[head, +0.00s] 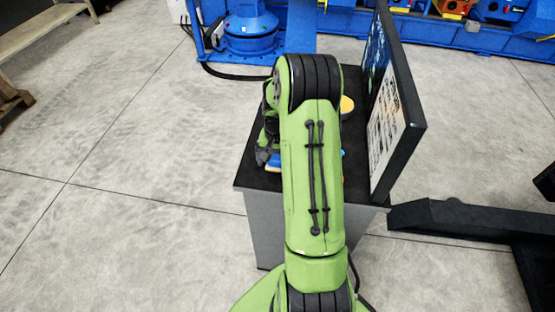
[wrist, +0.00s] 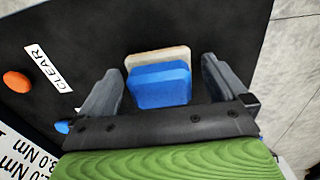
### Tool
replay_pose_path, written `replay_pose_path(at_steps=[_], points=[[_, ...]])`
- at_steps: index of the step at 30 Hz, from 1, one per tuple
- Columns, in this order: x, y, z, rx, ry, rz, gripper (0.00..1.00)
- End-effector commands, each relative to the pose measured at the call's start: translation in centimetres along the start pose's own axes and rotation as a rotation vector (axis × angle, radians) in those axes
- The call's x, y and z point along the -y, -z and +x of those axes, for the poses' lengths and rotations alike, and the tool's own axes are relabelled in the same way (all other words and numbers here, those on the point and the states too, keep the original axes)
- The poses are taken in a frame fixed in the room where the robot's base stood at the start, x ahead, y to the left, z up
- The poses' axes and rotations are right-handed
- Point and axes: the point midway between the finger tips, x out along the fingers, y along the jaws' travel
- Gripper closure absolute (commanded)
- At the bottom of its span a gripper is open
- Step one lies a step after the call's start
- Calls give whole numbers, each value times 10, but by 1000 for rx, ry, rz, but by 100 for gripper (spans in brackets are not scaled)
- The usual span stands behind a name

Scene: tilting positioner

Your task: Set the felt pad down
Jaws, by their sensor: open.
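The felt pad (wrist: 160,84), a blue block with a pale beige layer at its far edge, shows in the wrist view between my fingers. It appears to lie on the black tabletop. My gripper (wrist: 160,67) is open, with one finger on each side of the pad and a visible gap on both sides. In the head view my green arm hides most of the gripper and pad; only a little blue (head: 262,156) shows beside the dark gripper parts.
The black-topped cabinet (head: 250,180) carries an upright panel (head: 405,90) along its right side. In the wrist view, a white CLEAR label (wrist: 48,67) and an orange round thing (wrist: 17,81) are at left. Open floor lies left of the cabinet; blue machinery stands behind.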

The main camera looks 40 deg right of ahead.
Motion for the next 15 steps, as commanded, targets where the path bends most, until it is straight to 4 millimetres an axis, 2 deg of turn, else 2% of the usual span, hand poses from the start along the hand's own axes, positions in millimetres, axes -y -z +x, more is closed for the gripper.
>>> replay_pose_path(at_steps=[5,9,12,15], points=[[0,1,-40,-7,2,-1,1],[1,1,-80,-7,2,-1,1],[0,1,-102,-5,1,-1,1],[0,0,-116,-3,1,0,1]])
